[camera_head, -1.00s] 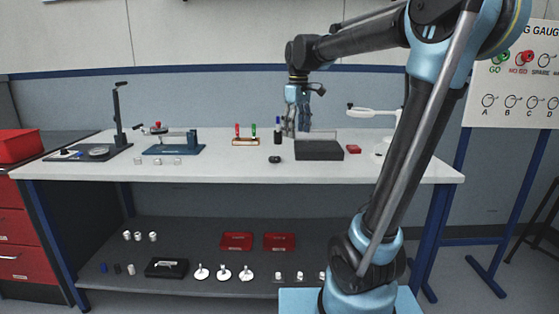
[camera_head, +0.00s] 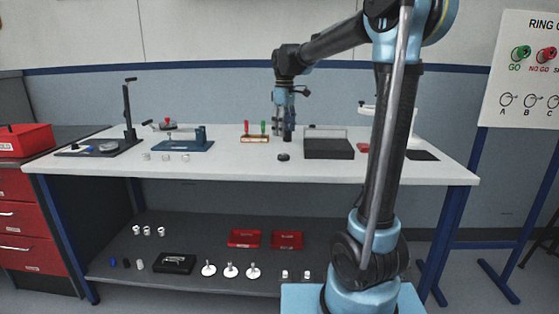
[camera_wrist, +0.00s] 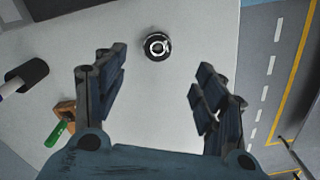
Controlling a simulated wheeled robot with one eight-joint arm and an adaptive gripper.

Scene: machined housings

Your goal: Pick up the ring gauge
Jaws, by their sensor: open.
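A small, dark round piece with a bright ring on top, which looks like the ring gauge (camera_head: 283,157), lies on the white bench near its front edge. In the wrist view the ring gauge (camera_wrist: 157,46) lies beyond the fingertips, roughly midway between their lines. My gripper (camera_head: 281,134) hangs above the bench, fingers down. In the wrist view my gripper (camera_wrist: 162,80) is open, with nothing between its blue-black fingers. The ring gauge is apart from both fingers.
A dark box (camera_head: 329,149) stands to the right. Bare bench top lies around the ring gauge.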

